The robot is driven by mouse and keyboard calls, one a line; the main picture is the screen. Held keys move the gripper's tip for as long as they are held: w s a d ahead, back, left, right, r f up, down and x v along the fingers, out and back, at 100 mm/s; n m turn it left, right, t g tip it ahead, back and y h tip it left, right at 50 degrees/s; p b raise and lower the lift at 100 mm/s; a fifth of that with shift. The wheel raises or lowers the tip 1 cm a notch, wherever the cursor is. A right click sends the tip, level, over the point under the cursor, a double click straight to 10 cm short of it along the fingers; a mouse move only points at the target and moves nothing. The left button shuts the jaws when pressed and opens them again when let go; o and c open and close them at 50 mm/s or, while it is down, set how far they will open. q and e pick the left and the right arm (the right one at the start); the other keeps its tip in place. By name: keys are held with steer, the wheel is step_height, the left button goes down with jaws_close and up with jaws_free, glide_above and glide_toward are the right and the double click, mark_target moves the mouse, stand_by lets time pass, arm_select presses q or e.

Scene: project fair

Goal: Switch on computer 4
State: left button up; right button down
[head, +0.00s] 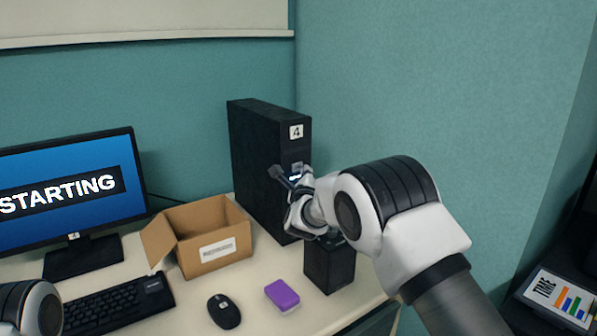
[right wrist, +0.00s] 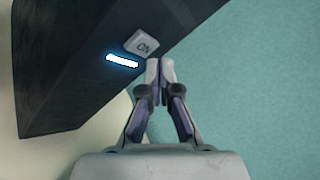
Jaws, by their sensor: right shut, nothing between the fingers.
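Computer 4 (head: 262,150) is a tall black tower with a "4" label (head: 296,132), standing upright at the back of the desk. In the right wrist view its front shows a light grey "ON" button (right wrist: 142,46) and a lit white-blue strip (right wrist: 122,60). The monitor (head: 70,190), also labelled 4, reads "STARTING". My right gripper (head: 284,178) is at the tower's front, by the button. Its fingertips (right wrist: 160,66) are shut and empty, just beside the button; whether they touch it I cannot tell. Only a rounded part of my left arm shows at the lower left; its gripper is out of view.
An open cardboard box (head: 212,240) stands between monitor and tower. A small black box (head: 330,266) stands under my right wrist. Teal panels close off the back and right.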

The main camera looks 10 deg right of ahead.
arm_select(q)
step_height(320, 180, down, 3)
steer(key=b, duration=0.2)
steer(key=shift+b, duration=0.4)
arm_select(e)
steer(key=s+d, duration=0.2)
steer(key=s, duration=0.3)
steer(key=shift+s, duration=0.35)
stand_by(0.5)
